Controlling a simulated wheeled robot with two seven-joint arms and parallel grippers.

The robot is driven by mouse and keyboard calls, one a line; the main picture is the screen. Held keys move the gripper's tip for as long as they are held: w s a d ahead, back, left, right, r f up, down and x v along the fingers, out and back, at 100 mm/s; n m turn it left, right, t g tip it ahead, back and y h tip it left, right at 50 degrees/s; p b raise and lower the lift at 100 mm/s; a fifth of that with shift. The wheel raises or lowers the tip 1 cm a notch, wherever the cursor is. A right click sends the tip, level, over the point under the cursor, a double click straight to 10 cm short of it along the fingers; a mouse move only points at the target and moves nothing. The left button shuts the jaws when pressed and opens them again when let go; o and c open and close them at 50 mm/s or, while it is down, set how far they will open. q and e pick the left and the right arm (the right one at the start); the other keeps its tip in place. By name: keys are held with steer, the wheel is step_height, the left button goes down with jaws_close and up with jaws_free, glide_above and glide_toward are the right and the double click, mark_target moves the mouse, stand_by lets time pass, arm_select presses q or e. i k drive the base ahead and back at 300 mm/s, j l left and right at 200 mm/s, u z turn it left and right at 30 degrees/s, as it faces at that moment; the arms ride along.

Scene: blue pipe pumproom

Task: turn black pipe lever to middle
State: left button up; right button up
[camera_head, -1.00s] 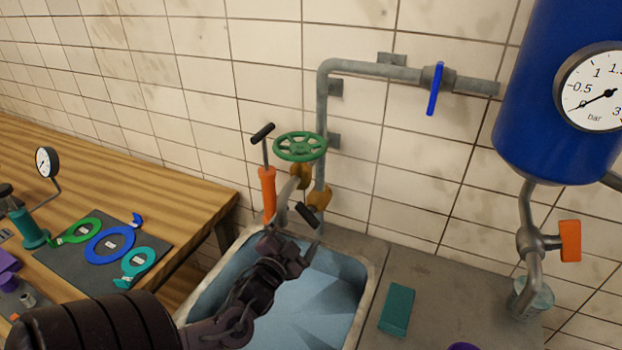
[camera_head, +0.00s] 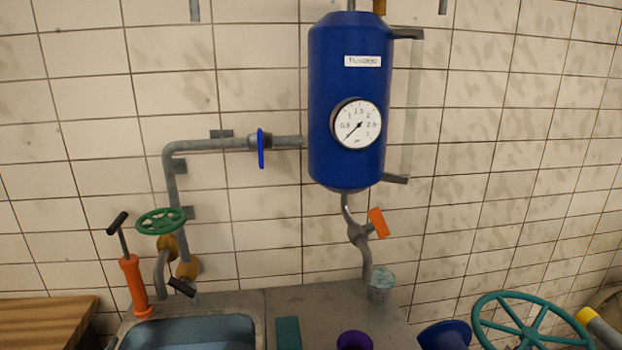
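A small black lever (camera_head: 181,287) sits low on the grey pipe at the left, just above the sink's back edge. It is tilted, its right end lower than its left. A brass-coloured fitting (camera_head: 187,267) is right behind it. The pipe (camera_head: 170,180) rises from there and bends right towards the blue tank (camera_head: 345,95). Neither of my grippers is in view.
A green handwheel (camera_head: 161,221) and an orange hand pump (camera_head: 133,285) stand near the lever. The sink (camera_head: 190,333) lies below. Right are a blue lever (camera_head: 261,148), an orange lever (camera_head: 377,222), a glass (camera_head: 380,282) and a teal wheel (camera_head: 527,328).

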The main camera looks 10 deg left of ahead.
mark_target(181, 285)
steer(key=k, duration=0.95)
